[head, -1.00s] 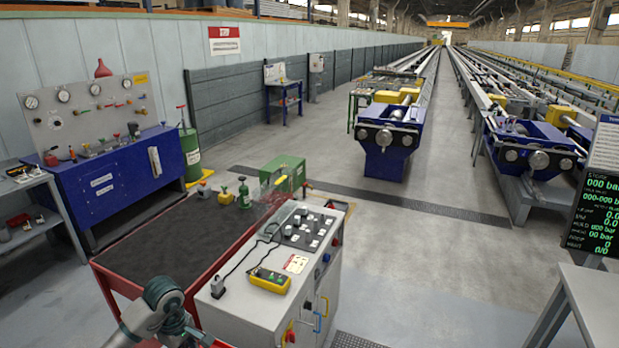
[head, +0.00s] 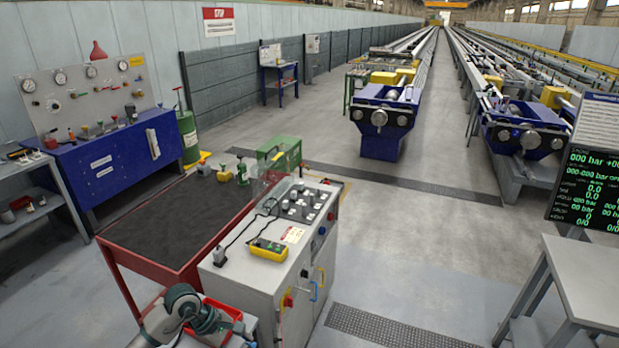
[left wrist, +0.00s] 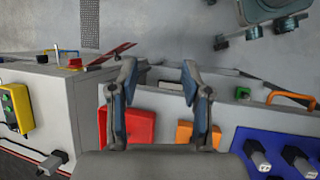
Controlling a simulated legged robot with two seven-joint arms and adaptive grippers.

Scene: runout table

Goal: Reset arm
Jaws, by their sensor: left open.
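My left arm (head: 178,312) shows at the bottom left of the head view, beside the white control console. In the left wrist view my left gripper (left wrist: 159,75) is open, with its two fingers apart and nothing between them. Beneath and beyond the fingers are a red item (left wrist: 140,128) and an orange item (left wrist: 197,133) on a grey surface. I cannot tell whether the fingers touch anything there. My right gripper is in neither view.
The console (head: 265,268) carries a yellow handheld device (head: 268,249). A red-framed table (head: 180,222) stands left of it. A red tray (head: 222,312) lies by my arm. A grey table (head: 590,275) and screen (head: 588,190) stand right. Floor between is clear.

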